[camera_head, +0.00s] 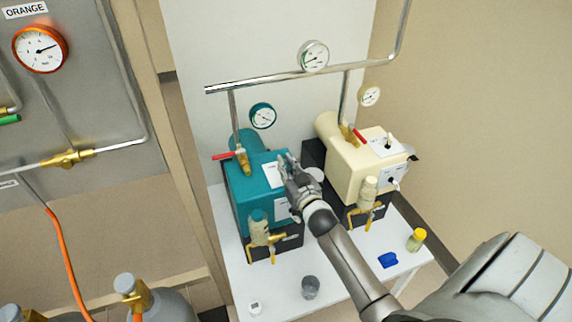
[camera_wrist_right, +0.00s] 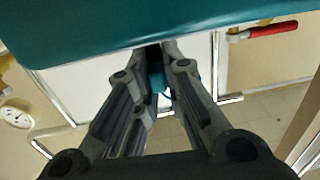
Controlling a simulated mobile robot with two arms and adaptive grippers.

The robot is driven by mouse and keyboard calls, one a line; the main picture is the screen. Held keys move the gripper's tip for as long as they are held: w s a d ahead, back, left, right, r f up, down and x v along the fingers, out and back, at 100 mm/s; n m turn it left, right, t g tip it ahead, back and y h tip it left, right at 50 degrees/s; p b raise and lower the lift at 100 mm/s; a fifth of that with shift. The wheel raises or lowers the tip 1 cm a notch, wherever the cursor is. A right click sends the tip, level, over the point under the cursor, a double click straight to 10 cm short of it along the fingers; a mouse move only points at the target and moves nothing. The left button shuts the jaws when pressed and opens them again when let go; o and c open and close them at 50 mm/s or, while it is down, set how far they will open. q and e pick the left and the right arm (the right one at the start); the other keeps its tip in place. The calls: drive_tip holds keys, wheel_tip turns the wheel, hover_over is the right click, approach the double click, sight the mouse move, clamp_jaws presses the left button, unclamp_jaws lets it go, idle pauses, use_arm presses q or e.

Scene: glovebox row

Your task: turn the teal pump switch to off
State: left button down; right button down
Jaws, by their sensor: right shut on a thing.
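The teal pump (camera_head: 240,190) stands on the white table, with a white plate on its top (camera_head: 272,175) and another on its front (camera_head: 283,209). My right gripper (camera_head: 288,170) is at the top right edge of this pump. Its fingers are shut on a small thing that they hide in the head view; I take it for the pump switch. In the right wrist view the fingers (camera_wrist_right: 165,55) close together by the teal body (camera_wrist_right: 150,22), with a small teal piece (camera_wrist_right: 157,78) between them. Which way the switch points cannot be seen. My left gripper is not in view.
A cream pump (camera_head: 345,165) stands close on the right, with its own switch (camera_head: 389,141). Red-handled valves (camera_head: 222,156) and pipes rise behind both pumps. A grey cup (camera_head: 310,287), a blue object (camera_head: 388,260) and a yellow-capped jar (camera_head: 416,240) stand at the table's front.

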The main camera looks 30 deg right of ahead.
drive_tip(key=shift+d+n+y+p, duration=0.1)
drive_tip(key=shift+n+y+p, duration=0.2)
drive_tip(key=shift+n+y, duration=0.4)
drive_tip(key=shift+d+n+y, duration=0.1)
drive_tip(key=shift+n+y, duration=0.4)
drive_tip(key=shift+y, duration=0.7)
drive_tip(key=n+y, duration=0.1)
drive_tip(key=y, duration=0.1)
drive_tip(key=shift+f+n+y, duration=0.1)
drive_tip(key=shift+n+y, duration=0.2)
drive_tip(key=shift+n+y+b, duration=0.6)
drive_tip(key=shift+y+b, duration=0.05)
drive_tip(key=shift+y, duration=0.25)
drive_tip(key=shift+g, duration=0.3)
drive_tip(key=c, duration=1.5)
unclamp_jaws()
